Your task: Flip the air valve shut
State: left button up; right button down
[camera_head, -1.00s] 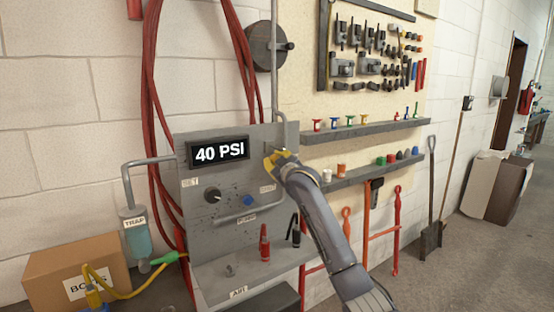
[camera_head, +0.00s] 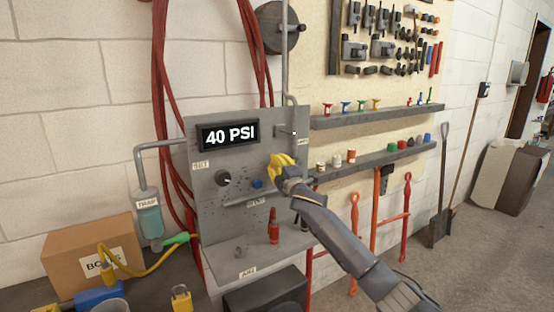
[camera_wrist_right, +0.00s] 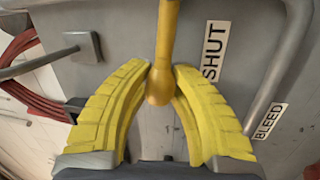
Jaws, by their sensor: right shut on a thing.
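The yellow valve lever (camera_wrist_right: 168,40) shows in the right wrist view, running down from the top edge to a rounded end between my right gripper's fingers. My right gripper (camera_wrist_right: 163,80) is shut on it, with yellow fingers on both sides. A SHUT label (camera_wrist_right: 215,52) is on the panel just right of the lever. In the head view, my right gripper (camera_head: 281,163) is at the right side of the grey panel (camera_head: 215,215) and covers the lever. The gauge display (camera_head: 230,134) reads 40 PSI. My left gripper is not in view.
A pipe (camera_wrist_right: 285,60) and BLEED label (camera_wrist_right: 269,120) are right of the lever. A black knob (camera_head: 223,178) and blue button (camera_head: 257,184) are on the panel. A red bottle-shaped object (camera_head: 273,228) stands on the ledge below. Shelves (camera_head: 375,160) are to the right.

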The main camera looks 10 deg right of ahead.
jog(key=shift+s+a+f+n+y, duration=0.1)
jog(key=shift+a+f+n+y, duration=0.15)
jog(key=shift+f+n+y, duration=0.45)
jog(key=shift+h, duration=0.3)
jog(key=c, duration=1.1)
grip_release()
jog(key=shift+o, duration=0.2)
jog(key=v, duration=1.2)
jog(key=shift+f, duration=0.15)
